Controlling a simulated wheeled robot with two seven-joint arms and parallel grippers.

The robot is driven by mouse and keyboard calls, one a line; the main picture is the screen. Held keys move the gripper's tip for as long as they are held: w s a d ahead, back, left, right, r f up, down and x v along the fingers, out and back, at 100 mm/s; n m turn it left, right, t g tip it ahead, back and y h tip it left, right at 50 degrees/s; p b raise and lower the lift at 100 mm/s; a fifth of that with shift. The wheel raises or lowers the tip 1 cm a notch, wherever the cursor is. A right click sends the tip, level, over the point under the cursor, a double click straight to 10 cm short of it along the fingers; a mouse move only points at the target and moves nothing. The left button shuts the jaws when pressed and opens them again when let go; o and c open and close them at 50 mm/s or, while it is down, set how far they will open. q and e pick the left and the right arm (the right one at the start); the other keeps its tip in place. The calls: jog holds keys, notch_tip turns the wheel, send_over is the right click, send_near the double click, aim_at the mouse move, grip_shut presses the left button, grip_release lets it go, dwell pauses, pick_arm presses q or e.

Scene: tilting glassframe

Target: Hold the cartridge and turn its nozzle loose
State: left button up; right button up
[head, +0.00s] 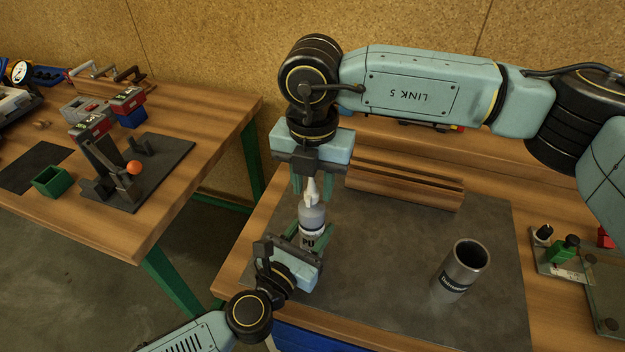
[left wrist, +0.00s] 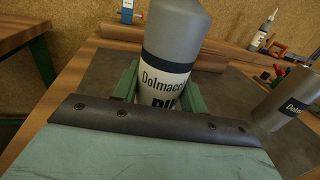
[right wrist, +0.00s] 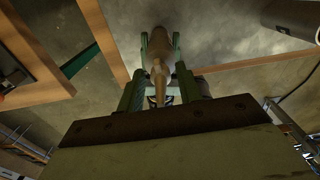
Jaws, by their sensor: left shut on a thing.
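The grey cartridge (head: 312,217) with a white "PU" label stands upright over the mat; it fills the middle of the left wrist view (left wrist: 175,40). My left gripper (head: 310,240) is shut on its lower body from the front. The pale nozzle (head: 311,189) sits on top of the cartridge and points up; it also shows in the right wrist view (right wrist: 158,80). My right gripper (head: 311,183) points down from above, with one green finger on each side of the nozzle. Its fingers look apart from the nozzle, with gaps showing. The cartridge's base is hidden by my left gripper.
A grey metal cup (head: 466,265) stands on the dark mat (head: 390,260) at right. A slotted wooden block (head: 405,182) lies behind. A second table (head: 190,180) stands at left beyond a gap.

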grip_shut()
jog(key=shift+n, duration=0.3)
jog(key=n, duration=0.3)
jog(key=shift+n, duration=0.3)
jog(key=n, duration=0.4)
jog(key=shift+a+n, duration=0.15)
jog(key=shift+n, duration=0.15)
jog(key=n, duration=0.4)
jog(key=shift+s+a+n, duration=0.1)
jog(key=shift+n, duration=2.4)
